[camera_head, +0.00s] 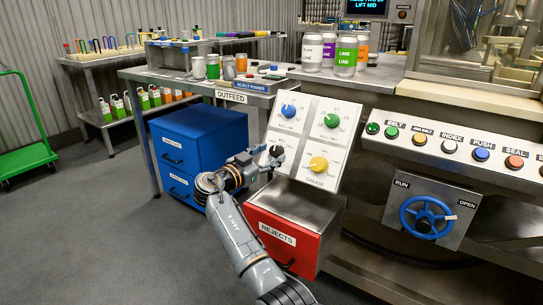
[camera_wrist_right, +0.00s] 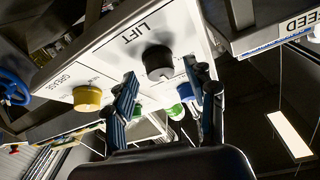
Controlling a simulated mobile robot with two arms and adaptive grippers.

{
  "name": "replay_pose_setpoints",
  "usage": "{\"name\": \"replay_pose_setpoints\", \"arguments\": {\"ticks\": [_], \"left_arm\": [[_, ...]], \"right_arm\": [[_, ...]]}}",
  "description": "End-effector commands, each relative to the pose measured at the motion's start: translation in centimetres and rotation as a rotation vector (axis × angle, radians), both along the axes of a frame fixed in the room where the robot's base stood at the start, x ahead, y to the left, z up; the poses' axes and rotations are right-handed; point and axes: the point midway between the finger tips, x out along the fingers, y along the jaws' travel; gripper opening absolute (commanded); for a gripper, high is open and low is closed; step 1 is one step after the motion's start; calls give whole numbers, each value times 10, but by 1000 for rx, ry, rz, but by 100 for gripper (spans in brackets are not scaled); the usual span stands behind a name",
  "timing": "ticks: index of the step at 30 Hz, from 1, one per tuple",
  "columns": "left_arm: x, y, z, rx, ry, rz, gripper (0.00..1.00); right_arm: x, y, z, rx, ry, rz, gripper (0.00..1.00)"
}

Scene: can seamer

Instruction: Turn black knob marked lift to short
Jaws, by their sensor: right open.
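The black knob (camera_head: 277,151) is at the lower left of a white four-knob panel (camera_head: 309,143). In the right wrist view the black knob (camera_wrist_right: 157,60) sits by the printed word LIFT. My right gripper (camera_head: 262,163) is close in front of it and partly covers it and its dial in the head view. In the wrist view my right gripper (camera_wrist_right: 162,88) is open, with one finger on each side of the line to the knob. I cannot tell whether the fingers touch it. The knob's setting is not readable. My left gripper is not in view.
The blue (camera_head: 288,110), green (camera_head: 331,121) and yellow (camera_head: 318,163) knobs are close by on the same panel. A red rejects bin (camera_head: 283,241) stands below it. Blue drawers (camera_head: 197,145) stand to the left. The floor at the lower left is clear.

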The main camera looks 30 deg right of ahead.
Motion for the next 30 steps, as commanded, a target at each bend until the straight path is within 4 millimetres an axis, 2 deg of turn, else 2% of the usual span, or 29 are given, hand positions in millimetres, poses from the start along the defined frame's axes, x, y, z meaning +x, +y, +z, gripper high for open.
{"name": "replay_pose_setpoints", "arguments": {"ticks": [4,13,14,21,30], "left_arm": [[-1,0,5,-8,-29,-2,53],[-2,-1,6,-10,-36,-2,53],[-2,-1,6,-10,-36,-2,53],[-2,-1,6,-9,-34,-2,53],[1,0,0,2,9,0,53]], "right_arm": [[3,-11,-1,0,1,-2,56],[4,-13,0,1,0,-1,56],[4,-13,0,1,0,-1,51],[4,-12,-1,1,0,0,3],[3,-12,0,-8,23,14,1]]}}
